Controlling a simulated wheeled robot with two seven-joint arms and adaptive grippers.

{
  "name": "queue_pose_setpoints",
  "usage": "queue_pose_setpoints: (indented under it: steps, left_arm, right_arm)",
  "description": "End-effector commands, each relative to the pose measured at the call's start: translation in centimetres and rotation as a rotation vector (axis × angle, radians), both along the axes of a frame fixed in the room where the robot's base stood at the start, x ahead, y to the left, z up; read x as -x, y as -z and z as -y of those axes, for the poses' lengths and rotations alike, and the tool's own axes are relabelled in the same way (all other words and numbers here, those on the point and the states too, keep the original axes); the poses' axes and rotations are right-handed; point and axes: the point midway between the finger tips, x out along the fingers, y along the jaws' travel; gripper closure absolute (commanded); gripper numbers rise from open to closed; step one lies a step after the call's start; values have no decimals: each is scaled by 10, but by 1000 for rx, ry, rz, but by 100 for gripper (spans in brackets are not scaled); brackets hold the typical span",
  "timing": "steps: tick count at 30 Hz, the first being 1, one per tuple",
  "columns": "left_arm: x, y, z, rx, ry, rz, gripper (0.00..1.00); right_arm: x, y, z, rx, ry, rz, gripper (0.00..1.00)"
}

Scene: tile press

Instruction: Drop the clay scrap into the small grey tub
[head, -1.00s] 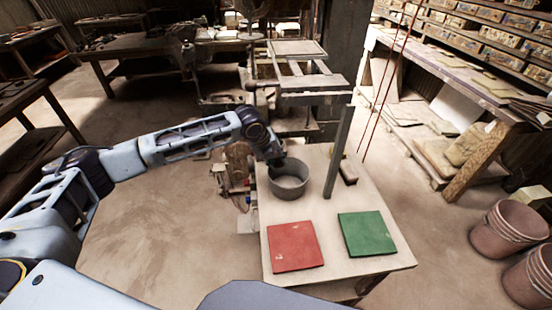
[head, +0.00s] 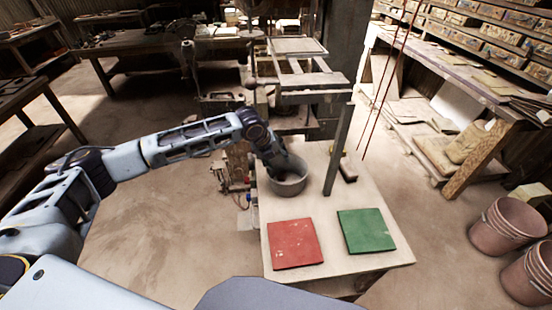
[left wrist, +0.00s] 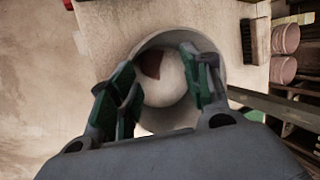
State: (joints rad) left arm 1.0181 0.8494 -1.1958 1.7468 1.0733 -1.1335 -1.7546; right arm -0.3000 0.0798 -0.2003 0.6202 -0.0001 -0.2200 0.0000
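The small grey tub (head: 290,187) stands on the pale table, left of the upright post. My left gripper (head: 281,163) points down at the tub's mouth from its far left side. In the left wrist view, the two green-padded fingers of the gripper (left wrist: 160,62) are spread apart, with nothing held between them. The clay scrap (left wrist: 152,65), a small reddish-brown piece, shows within the tub's rim (left wrist: 221,62), apparently on its floor by the wall. The tub's wall and my gripper hide the scrap in the head view. My right gripper is not in view.
A red tile (head: 295,244) and a green tile (head: 366,232) lie on the table in front of the tub. Reddish buckets (head: 508,227) stand on the floor at right.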

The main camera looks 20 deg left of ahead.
Motion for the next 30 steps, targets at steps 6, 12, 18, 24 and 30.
queue_pose_setpoints:
  steps: [6, 12, 18, 24, 30]
  left_arm:
    - [1, 2, 0, -1, 0, -4, 51]
    - [1, -1, 0, 0, -1, -3, 51]
    - [0, -11, 0, -1, 0, -1, 51]
    - [12, -37, -7, 0, 0, -1, 51]
    - [23, -64, -14, 0, 0, 0, 51]
  right_arm:
    - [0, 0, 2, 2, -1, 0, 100]
    - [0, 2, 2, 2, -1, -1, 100]
    - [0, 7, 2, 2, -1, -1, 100]
    - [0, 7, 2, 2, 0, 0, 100]
    - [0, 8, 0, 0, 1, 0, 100]
